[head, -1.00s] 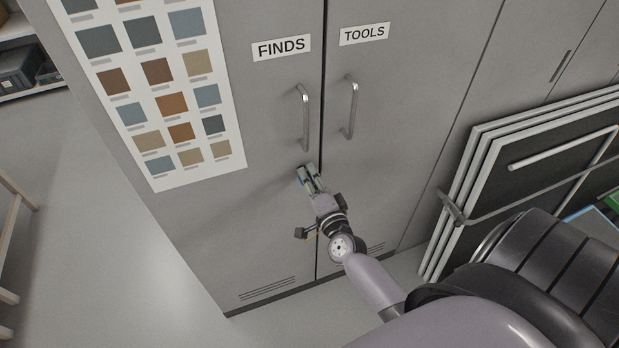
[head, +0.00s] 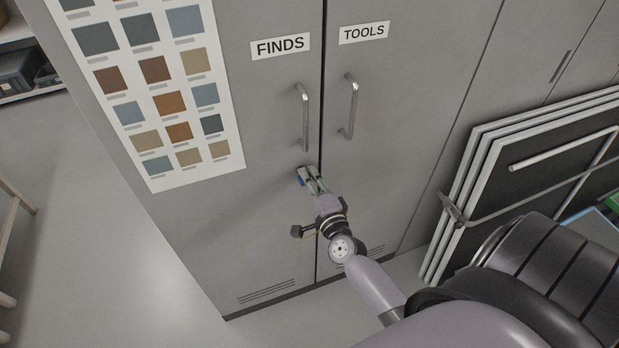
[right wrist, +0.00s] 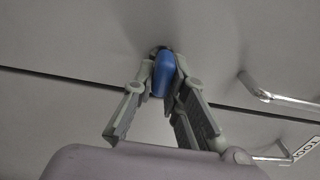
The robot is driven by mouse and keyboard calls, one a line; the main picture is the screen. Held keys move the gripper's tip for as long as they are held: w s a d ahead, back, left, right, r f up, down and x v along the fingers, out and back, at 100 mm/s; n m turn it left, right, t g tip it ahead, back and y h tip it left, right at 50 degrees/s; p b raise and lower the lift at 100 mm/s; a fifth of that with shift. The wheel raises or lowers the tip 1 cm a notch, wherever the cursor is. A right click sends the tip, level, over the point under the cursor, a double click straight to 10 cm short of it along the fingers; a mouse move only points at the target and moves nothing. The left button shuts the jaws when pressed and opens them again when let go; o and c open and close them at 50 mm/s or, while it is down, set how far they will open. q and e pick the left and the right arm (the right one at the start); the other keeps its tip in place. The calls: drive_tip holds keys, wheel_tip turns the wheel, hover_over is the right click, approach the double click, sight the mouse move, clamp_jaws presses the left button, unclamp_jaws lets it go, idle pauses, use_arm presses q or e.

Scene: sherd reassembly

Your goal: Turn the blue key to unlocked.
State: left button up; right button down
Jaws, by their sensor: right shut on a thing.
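The blue key (right wrist: 163,74) sits in a round lock on the cabinet door face, close to the seam between the doors, in the right wrist view. In the head view only a small blue part of the key (head: 301,182) shows beside the fingers. My right gripper (head: 309,174) is at the key, below the door handles. In the right wrist view its two fingers (right wrist: 164,80) are closed on the key's sides. The lock itself is mostly hidden by the key and fingers. My left gripper is not in view.
The grey cabinet has a FINDS door (head: 222,228) and a TOOLS door (head: 401,126). Two bar handles, left (head: 304,118) and right (head: 350,108), stand out above my gripper. Framed panels (head: 490,180) lean at the right.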

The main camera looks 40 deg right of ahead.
drive_tip(key=c, duration=1.6)
unclamp_jaws()
drive_tip(key=v, duration=1.2)
